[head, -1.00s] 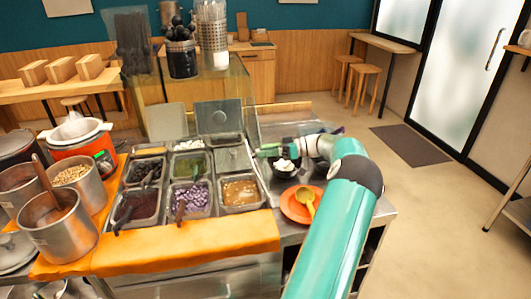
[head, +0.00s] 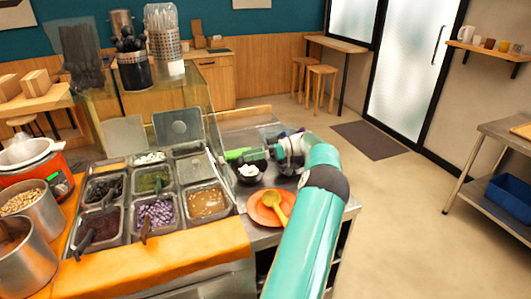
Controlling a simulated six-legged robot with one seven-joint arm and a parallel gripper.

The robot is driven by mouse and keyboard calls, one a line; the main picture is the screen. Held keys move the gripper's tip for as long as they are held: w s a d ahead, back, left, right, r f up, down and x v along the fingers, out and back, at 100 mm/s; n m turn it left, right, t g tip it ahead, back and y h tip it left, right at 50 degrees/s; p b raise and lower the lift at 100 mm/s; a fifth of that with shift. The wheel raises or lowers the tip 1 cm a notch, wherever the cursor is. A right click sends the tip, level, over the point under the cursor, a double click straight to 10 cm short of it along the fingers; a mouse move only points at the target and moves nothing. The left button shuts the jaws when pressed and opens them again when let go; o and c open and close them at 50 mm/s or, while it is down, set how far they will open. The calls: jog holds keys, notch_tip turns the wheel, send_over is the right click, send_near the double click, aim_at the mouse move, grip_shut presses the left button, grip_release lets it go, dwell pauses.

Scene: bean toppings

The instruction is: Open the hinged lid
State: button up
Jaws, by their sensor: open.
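A flat grey metal lid (head: 197,169) lies shut over a compartment at the right of the topping station, beside the green topping. Two other lids stand raised at the back, a pale one (head: 124,133) and a darker grey one (head: 177,125) with a round mark. My gripper (head: 234,155) has green fingers pointing left. It is open, empty, and just right of the shut lid, apart from it as far as I can see. It is above and behind a black bowl with white contents (head: 249,174). The gap between the fingers is hard to make out.
Open topping pans, such as the brown one (head: 207,202), fill the station. An orange plate with a yellow spoon (head: 270,208) lies near my arm. A clear guard (head: 150,105) stands behind. Steel pots (head: 24,205) stand at the left. The floor at right is open.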

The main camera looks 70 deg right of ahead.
jog(key=v, duration=0.6)
dwell(0.6)
